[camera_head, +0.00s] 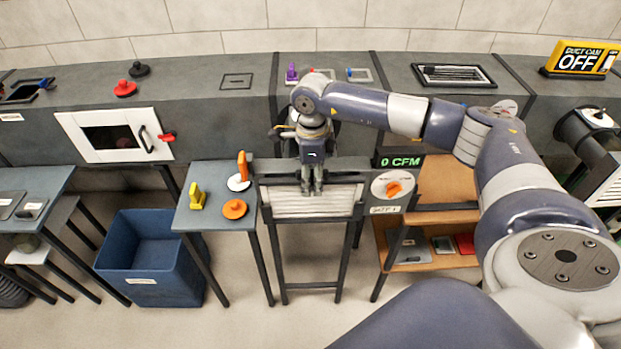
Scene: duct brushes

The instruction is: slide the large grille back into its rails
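A white slatted grille (285,204), which looks like the large one, is in a dark frame on a stand at the centre of the head view. The frame's dark top bar (345,165) runs just behind and above it. My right gripper (312,190) points down at the middle of the grille's upper edge, its fingers overlapping it in the picture. The fingers look close together; whether they grip the grille cannot be told. How far the grille sits in its rails is unclear. My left gripper is not in view.
A small table (210,218) with yellow and orange brushes stands left of the frame. A blue bin (150,285) is on the floor beyond it. A dial panel (392,187) with an orange knob adjoins the frame's right side. A wooden shelf (440,216) stands farther right.

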